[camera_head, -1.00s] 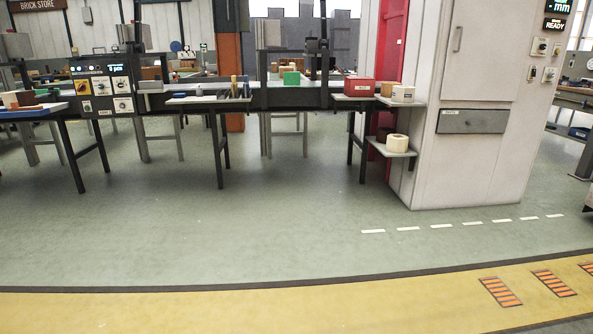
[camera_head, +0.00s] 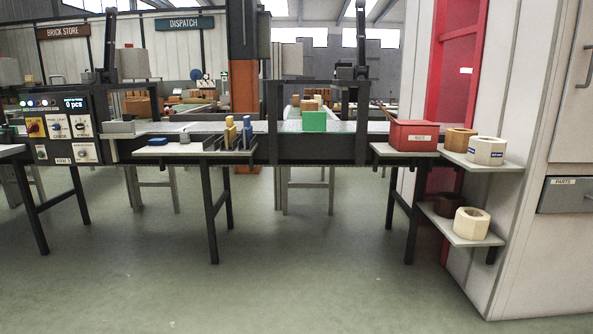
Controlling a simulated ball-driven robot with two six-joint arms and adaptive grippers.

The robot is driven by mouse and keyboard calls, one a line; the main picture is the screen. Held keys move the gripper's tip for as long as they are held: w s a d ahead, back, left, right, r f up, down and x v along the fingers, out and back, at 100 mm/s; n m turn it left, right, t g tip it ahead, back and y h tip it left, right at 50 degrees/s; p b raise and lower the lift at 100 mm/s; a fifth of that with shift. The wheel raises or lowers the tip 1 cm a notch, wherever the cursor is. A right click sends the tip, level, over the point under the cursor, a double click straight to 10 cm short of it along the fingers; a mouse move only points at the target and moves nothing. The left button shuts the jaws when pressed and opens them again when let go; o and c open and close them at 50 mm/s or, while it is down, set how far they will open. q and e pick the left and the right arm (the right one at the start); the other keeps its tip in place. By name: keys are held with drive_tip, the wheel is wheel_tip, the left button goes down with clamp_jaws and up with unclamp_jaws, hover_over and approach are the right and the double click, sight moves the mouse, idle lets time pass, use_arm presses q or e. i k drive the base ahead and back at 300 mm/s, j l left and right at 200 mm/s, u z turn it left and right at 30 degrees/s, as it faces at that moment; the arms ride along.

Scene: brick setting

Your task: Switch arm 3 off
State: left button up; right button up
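A dark control panel (camera_head: 62,112) hangs at the left end of the bench. It carries a lit display (camera_head: 75,103) that seems to read "0 pcs" and a row of small coloured lights. Below are a yellow-plated switch with a red part (camera_head: 35,127) and several white-plated knobs, such as the one in the panel's middle (camera_head: 57,127) and the lower right one (camera_head: 87,151). The labels are too small to read, so I cannot tell which control belongs to arm 3. Neither of my grippers is in view.
Tape rolls sit on corner shelves (camera_head: 458,226) beside a pale cabinet (camera_head: 530,235) at right. The green floor (camera_head: 240,285) in front is clear.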

sight(35, 127)
drive_tip(key=i+l+u, duration=0.15)
drive_tip(key=i+u, duration=0.15)
drive_tip(key=i, duration=0.2)
drive_tip(key=i+l+u, duration=0.25)
drive_tip(key=i, duration=0.2)
